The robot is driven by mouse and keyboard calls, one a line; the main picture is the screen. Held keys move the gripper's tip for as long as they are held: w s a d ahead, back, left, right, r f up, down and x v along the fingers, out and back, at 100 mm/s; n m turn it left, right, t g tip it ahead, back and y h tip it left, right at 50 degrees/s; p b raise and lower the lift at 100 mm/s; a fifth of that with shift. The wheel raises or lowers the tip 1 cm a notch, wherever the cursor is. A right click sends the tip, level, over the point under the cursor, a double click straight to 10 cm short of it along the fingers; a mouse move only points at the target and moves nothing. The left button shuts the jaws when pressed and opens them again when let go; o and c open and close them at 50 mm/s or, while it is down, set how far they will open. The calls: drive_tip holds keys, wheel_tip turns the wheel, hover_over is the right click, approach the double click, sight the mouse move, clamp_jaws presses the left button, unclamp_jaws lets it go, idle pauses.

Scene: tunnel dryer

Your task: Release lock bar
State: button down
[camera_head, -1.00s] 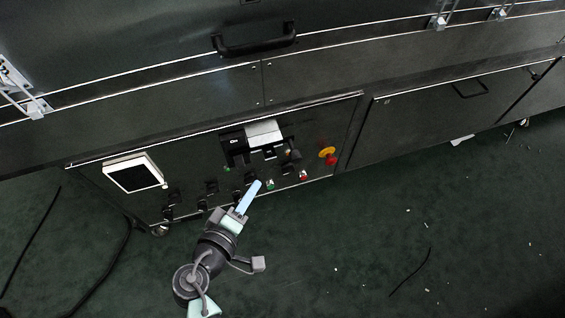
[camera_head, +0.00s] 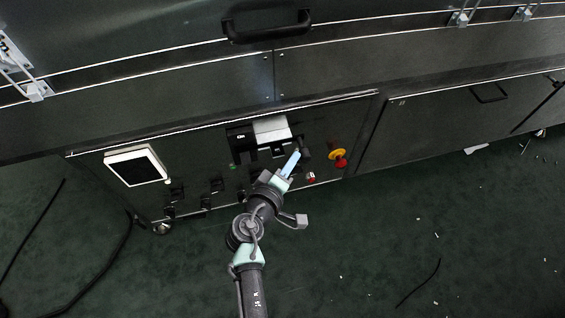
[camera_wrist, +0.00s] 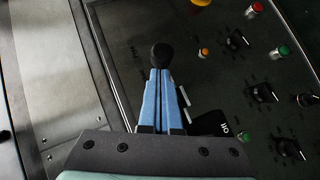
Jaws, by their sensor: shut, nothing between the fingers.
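My gripper (camera_head: 297,154) is shut and empty, its two pale blue fingers side by side. It is in front of the control panel's (camera_head: 222,160) right half, just right of a black switch unit with a white top (camera_head: 271,129). In the wrist view my fingertips (camera_wrist: 159,72) point at a round black knob (camera_wrist: 161,55), which sits right at their ends. I cannot tell whether they touch it. Metal rod latches show on the machine at upper left (camera_head: 36,90) and upper right (camera_head: 460,17). I cannot tell which part is the lock bar.
A yellow and red emergency stop (camera_head: 339,158) is right of my gripper. A white-framed screen (camera_head: 136,166) is at the panel's left. Several rotary switches and a red button (camera_wrist: 253,10) line the panel. A black handle (camera_head: 266,25) juts out above. The green floor is mostly clear.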

drive_tip(key=shift+d, duration=0.1)
drive_tip(key=w+d, duration=0.2)
drive_tip(key=d, duration=0.4)
drive_tip(key=shift+d, duration=0.25)
